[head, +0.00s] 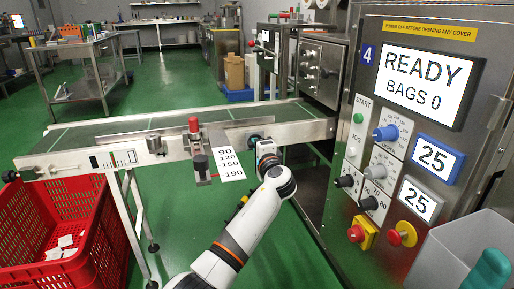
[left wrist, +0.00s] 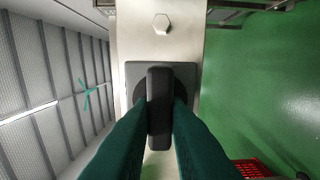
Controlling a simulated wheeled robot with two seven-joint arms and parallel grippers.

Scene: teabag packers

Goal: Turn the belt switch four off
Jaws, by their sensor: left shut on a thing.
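A black rotary switch knob (left wrist: 159,105) on a dark square plate (left wrist: 130,75) fills the middle of the left wrist view. Its bar stands upright in that picture. My left gripper (left wrist: 160,125) has its dark green fingers on both sides of the knob, shut on it. In the head view my left gripper (head: 266,152) is at the side rail of the belt (head: 110,130), hiding most of the switch. The machine panel bears a blue 4 label (head: 367,54). A green finger-like part (head: 490,270) at the bottom right may be my right gripper; its opening does not show.
A red crate (head: 95,215) with white packets stands below the belt's left end. A red-topped knob (head: 194,125) and a number scale (head: 228,162) sit left of my gripper. The machine's screen (head: 422,83) reads READY, BAGS 0. A grey bin (head: 440,250) is at lower right.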

